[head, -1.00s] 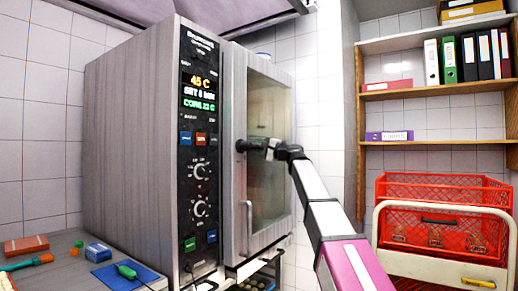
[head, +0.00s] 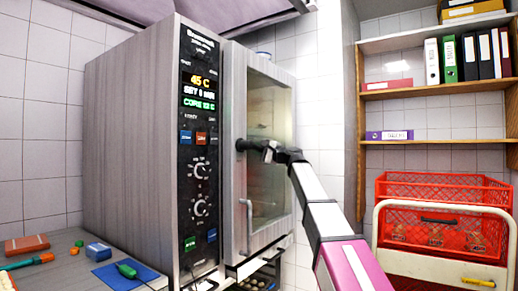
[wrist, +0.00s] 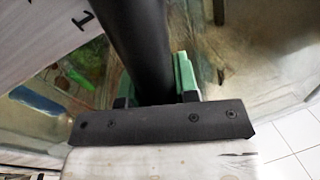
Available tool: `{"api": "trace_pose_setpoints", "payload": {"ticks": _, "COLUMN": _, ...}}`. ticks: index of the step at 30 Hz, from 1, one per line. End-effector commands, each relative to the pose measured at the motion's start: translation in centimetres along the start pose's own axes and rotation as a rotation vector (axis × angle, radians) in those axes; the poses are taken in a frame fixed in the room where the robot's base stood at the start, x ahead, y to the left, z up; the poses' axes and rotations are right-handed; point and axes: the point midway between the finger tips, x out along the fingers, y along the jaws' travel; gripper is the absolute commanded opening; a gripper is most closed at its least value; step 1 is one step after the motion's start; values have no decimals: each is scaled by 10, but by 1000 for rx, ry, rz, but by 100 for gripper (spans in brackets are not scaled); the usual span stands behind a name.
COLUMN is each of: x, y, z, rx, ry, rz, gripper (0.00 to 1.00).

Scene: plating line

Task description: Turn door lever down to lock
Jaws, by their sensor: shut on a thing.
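The oven door (head: 268,120) has a glass window and stands closed, or nearly so, at the right of the oven. The black door lever (head: 246,145) is on the door, about halfway up. It points roughly level to the right, toward my gripper. My gripper (head: 270,150) is at the lever, and its fingers are small and partly hidden in the head view. In the wrist view the lever (wrist: 140,45) runs as a thick black bar between the green finger pads (wrist: 185,76), and my gripper is shut on it.
A silver bar handle (head: 248,225) is lower on the door. The control panel (head: 198,150) with lit display and knobs is left of it. A red crate on a cart (head: 440,190) stands right. A side table (head: 60,250) holds small items at lower left.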

Motion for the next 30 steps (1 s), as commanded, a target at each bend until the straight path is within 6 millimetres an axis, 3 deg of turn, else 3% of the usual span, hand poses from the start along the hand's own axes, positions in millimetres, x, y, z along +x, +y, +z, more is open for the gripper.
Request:
{"api": "trace_pose_setpoints", "payload": {"ticks": 15, "x": -7, "y": 30, "z": 4, "rx": 300, "ry": 59, "rz": -2, "gripper": 0}}
{"api": "trace_pose_setpoints", "payload": {"ticks": 30, "x": -7, "y": 34, "z": 5, "rx": 352, "ry": 71, "rz": -2, "gripper": 0}}
